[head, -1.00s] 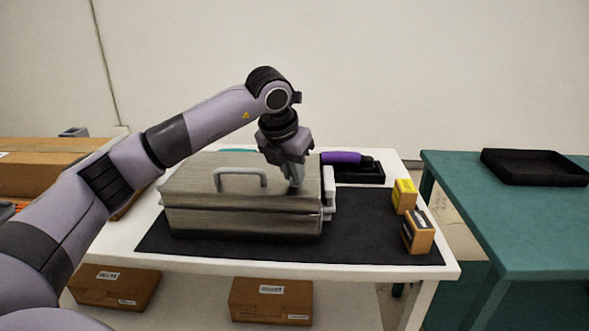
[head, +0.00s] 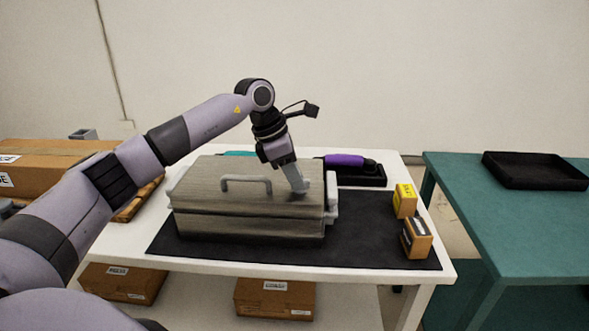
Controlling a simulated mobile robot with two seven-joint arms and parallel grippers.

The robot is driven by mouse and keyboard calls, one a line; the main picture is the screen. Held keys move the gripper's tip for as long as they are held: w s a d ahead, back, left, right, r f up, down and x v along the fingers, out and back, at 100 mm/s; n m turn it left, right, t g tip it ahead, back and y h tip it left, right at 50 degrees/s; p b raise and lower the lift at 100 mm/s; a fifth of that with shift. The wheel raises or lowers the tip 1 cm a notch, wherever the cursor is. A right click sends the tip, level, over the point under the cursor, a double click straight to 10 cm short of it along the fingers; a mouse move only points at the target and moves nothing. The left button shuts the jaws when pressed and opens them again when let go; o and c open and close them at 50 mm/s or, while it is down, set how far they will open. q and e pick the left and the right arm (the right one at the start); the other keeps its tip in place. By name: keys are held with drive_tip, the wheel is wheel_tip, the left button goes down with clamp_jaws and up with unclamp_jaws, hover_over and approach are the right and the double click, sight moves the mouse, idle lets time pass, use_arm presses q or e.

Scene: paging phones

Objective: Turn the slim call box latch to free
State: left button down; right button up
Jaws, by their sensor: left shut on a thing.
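The call box (head: 215,214) is a low, wide grey-brown box with a lid and a grey handle (head: 246,181) on top. It stands on a black mat (head: 385,253) on the white table. My left gripper (head: 300,188) points down at the right end of the lid. It is shut on a small grey latch there, which the fingers mostly hide, so its exact angle cannot be told. A light grey fitting (head: 331,200) shows on the box's right side. My right gripper is not in view.
A purple handset (head: 344,161) lies in a black tray behind the box. Two small orange-brown boxes (head: 404,200) (head: 416,240) stand at the mat's right. A teal table (head: 500,225) with a black tray (head: 535,171) is at right. The mat's front right is clear.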

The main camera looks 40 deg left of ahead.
use_arm(q)
drive_tip(key=shift+w+a+m+g+p, duration=0.1)
drive_tip(key=shift+m+g+p, duration=0.3)
drive_tip(key=shift+m, duration=0.6)
drive_tip(key=c, duration=1.1)
unclamp_jaws()
drive_tip(key=v, duration=0.7)
drive_tip(key=shift+a, duration=0.15)
